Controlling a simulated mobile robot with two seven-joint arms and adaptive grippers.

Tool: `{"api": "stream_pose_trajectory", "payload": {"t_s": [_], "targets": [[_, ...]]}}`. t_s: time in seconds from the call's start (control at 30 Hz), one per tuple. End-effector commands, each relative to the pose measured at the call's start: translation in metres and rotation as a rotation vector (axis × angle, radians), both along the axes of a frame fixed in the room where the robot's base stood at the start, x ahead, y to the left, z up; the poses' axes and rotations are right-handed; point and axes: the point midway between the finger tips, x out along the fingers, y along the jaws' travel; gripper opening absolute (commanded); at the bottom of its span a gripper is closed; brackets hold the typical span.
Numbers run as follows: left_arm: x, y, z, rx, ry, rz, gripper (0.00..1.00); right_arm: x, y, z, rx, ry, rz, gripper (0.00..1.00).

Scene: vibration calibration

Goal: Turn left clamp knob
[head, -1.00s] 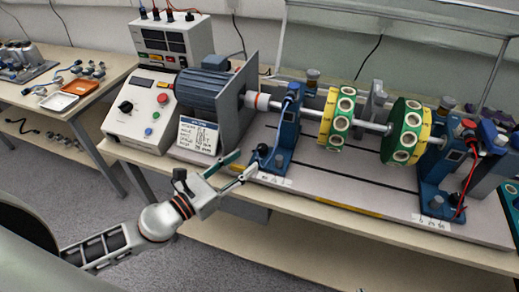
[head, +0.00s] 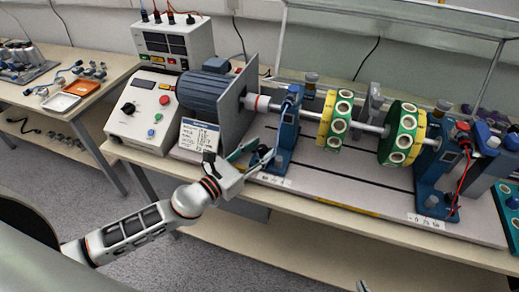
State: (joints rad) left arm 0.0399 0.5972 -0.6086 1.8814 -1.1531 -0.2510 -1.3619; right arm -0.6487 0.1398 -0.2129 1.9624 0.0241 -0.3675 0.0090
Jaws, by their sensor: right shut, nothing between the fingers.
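My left gripper (head: 254,157) reaches in from the lower left. Its two fingers are spread, with the tips at the knob, one on the upper left side and one below. I cannot tell whether they touch it. The gripper partly hides the knob's surroundings. Only a small tip of my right gripper (head: 363,286) shows at the bottom edge, away from the bench things.
A blue motor (head: 205,92) with an upright plate (head: 236,110) stands left of the stand. A small sign (head: 199,136) stands close behind my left gripper. A shaft with green-yellow discs (head: 404,135) runs right to another blue stand (head: 437,165). A control box (head: 140,108) sits at left.

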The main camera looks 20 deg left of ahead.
Motion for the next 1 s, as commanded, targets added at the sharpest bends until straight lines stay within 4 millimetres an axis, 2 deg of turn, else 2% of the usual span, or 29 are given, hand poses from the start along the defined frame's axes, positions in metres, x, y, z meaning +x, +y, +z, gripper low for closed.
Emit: {"api": "stream_pose_trajectory", "payload": {"t_s": [0.03, 0.13, 0.17, 0.37, 0.57, 0.8, 1.0], "targets": [[0.000, 0.000, 0.000, 0.000, 0.000, 0.000, 0.31, 0.000, 0.000, 0.000, 0.000, 0.000, 0.000, 0.00], [0.000, 0.000, 0.000, 0.000, 0.000, 0.000, 0.05, 0.000, 0.000, 0.000, 0.000, 0.000, 0.000, 0.00], [0.000, 0.000, 0.000, 0.000, 0.000, 0.000, 0.00, 0.000, 0.000, 0.000, 0.000, 0.000, 0.000, 0.00], [0.000, 0.000, 0.001, -0.001, 0.000, 0.004, 0.00, 0.000, 0.000, 0.001, 0.000, 0.000, 0.000, 0.00], [-0.001, -0.002, 0.002, -0.004, 0.002, 0.057, 0.00, 0.002, 0.000, 0.012, -0.001, -0.005, -0.001, 0.00], [-0.002, -0.004, 0.003, -0.006, 0.003, 0.210, 0.00, 0.004, 0.000, 0.034, -0.001, -0.011, -0.001, 0.00], [-0.002, -0.006, 0.002, -0.005, 0.002, 0.350, 0.00, 0.005, 0.000, 0.042, 0.000, -0.014, -0.001, 0.00]]}}
